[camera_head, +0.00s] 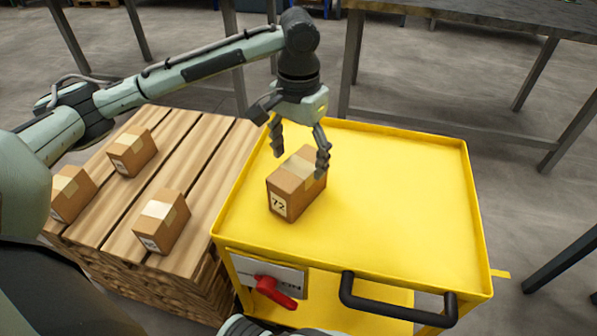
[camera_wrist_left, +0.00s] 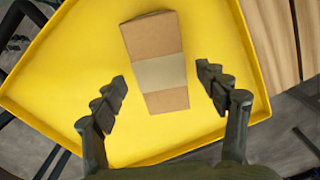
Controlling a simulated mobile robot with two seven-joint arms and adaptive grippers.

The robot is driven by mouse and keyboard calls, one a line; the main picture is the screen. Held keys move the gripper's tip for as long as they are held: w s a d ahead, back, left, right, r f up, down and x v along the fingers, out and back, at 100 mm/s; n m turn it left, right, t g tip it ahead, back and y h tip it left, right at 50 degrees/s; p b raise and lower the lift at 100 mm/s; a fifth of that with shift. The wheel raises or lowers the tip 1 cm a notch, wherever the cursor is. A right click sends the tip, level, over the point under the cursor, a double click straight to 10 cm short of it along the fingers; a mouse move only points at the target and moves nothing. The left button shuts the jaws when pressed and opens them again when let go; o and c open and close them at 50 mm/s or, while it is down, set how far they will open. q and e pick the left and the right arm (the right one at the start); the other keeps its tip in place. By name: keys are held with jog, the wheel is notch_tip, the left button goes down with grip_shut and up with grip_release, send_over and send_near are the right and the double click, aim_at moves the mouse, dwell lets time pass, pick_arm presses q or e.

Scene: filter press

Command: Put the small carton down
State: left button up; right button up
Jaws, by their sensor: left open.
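The small carton (camera_head: 291,190) is a brown box with a paler tape band and a label reading 72. It appears to rest on the yellow cart top (camera_head: 400,200), near its left side. My left gripper (camera_head: 299,160) is above the carton with its fingers spread, one on either side. In the left wrist view the carton (camera_wrist_left: 158,60) lies between the open fingers (camera_wrist_left: 160,78), with yellow surface showing between it and each finger. My right gripper is not in view.
A wooden pallet stack (camera_head: 195,165) left of the cart carries three similar cartons, one of them nearest the cart (camera_head: 162,222). The cart has a raised rim, a black handle (camera_head: 398,308) and a red lever (camera_head: 275,292). The right part of its top is clear. Metal tables stand behind.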

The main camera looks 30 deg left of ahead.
pick_arm(q)
notch_tip(320, 180, up, 4)
jog(key=shift+r, duration=0.35)
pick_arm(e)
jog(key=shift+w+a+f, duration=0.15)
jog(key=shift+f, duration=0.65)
